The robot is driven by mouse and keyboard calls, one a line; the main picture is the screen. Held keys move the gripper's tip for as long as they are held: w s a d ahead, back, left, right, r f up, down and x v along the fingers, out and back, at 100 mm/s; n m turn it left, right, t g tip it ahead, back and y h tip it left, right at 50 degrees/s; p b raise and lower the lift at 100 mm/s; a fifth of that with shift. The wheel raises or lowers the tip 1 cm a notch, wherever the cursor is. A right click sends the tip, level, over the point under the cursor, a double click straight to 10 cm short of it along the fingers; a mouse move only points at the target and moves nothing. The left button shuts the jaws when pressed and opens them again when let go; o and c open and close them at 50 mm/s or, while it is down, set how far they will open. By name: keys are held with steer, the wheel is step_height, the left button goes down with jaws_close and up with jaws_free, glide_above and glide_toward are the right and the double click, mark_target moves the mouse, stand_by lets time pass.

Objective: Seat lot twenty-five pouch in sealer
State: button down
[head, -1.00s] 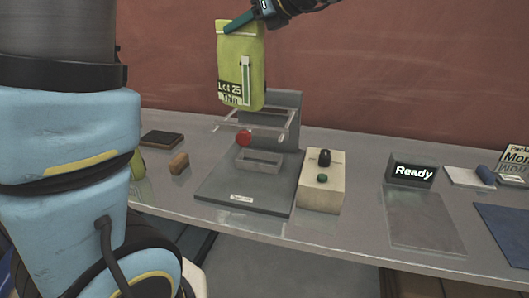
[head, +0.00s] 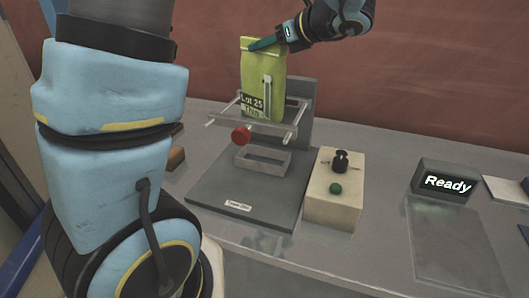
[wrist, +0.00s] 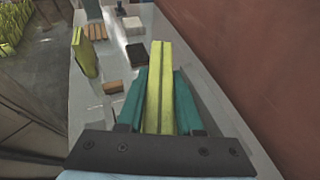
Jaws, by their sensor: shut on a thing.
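The yellow-green pouch (head: 266,84) is labelled "Lot 25 Thin" and hangs upright in the head view. My gripper (head: 265,43) is shut on the pouch's top edge; in the wrist view the pouch (wrist: 159,85) stands between my two teal fingers. The pouch's lower end is at the clear frame, above the holder. I cannot tell whether it touches the frame.
A sign reading "Ready" (head: 446,182) stands further right behind a flat plate (head: 450,235). Another yellow-green pouch (wrist: 84,52) and wooden blocks (wrist: 97,31) show in the wrist view.

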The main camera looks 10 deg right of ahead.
mark_target(282, 93)
step_height(282, 93, down, 13)
steer(key=p, duration=0.2)
steer(key=shift+a+p, duration=0.1)
steer(key=shift+p, duration=0.3)
steer(key=c, duration=0.6)
jaws_free()
steer(key=shift+o, duration=0.2)
steer(key=shift+r, duration=0.15)
steer(key=b+v, duration=0.3)
steer(key=v, duration=0.7)
steer(key=shift+s+b, duration=0.2)
steer(key=shift+b, duration=0.15)
steer(key=shift+v, duration=0.9)
